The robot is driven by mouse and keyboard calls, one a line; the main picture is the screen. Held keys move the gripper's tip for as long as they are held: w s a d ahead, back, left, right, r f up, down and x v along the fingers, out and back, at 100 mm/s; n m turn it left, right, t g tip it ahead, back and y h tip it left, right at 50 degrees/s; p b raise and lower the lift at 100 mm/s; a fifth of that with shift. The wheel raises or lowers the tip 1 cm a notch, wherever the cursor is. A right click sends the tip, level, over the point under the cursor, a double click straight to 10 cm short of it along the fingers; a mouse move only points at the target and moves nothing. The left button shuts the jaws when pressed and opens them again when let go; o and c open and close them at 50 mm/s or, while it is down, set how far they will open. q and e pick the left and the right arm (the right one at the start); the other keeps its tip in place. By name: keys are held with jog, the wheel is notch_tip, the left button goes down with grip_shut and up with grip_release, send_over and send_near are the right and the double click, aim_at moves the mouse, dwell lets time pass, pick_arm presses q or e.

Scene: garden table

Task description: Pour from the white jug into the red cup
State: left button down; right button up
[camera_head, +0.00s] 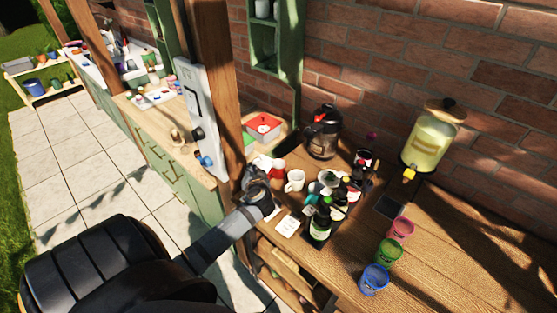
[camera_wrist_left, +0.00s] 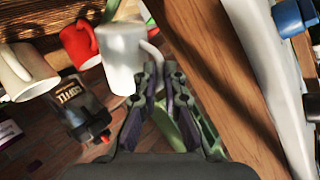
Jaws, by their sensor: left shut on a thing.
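The white jug (camera_wrist_left: 122,55) hangs in front of my left gripper (camera_wrist_left: 160,75) in the left wrist view, and the fingers are shut on its handle. In the head view my left gripper (camera_head: 257,175) is at the table's left end, beside the wooden post, and hides most of the jug. The red cup (camera_head: 277,172) stands just right of the gripper; in the left wrist view the red cup (camera_wrist_left: 78,43) appears left of the jug. Whether the jug touches the cup, I cannot tell. My right gripper is not in view.
A white mug (camera_head: 295,181) stands right of the red cup. Several dark bottles (camera_head: 320,223) crowd the table farther right. A dark round pot (camera_head: 322,132) stands behind. The wooden post (camera_head: 213,80) rises close to the gripper.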

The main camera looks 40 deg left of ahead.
pick_arm(q)
jog(key=shift+w+r+p, duration=0.1)
jog(key=shift+w+p, duration=0.15)
jog(key=shift+p, duration=0.1)
jog(key=shift+w+d+m+g, duration=0.1)
jog(key=shift+m+g, duration=0.2)
jog(key=shift+w+r+m+g+p, duration=0.35)
jog(key=shift+r+p, duration=0.25)
jog(key=shift+p, duration=0.65)
jog(key=shift+w, duration=0.1)
jog(key=shift+w+d+r+m+g+p, duration=0.15)
jog(key=shift+w+m+g+p, duration=0.1)
jog(key=shift+p, duration=0.25)
jog(key=shift+w, duration=0.1)
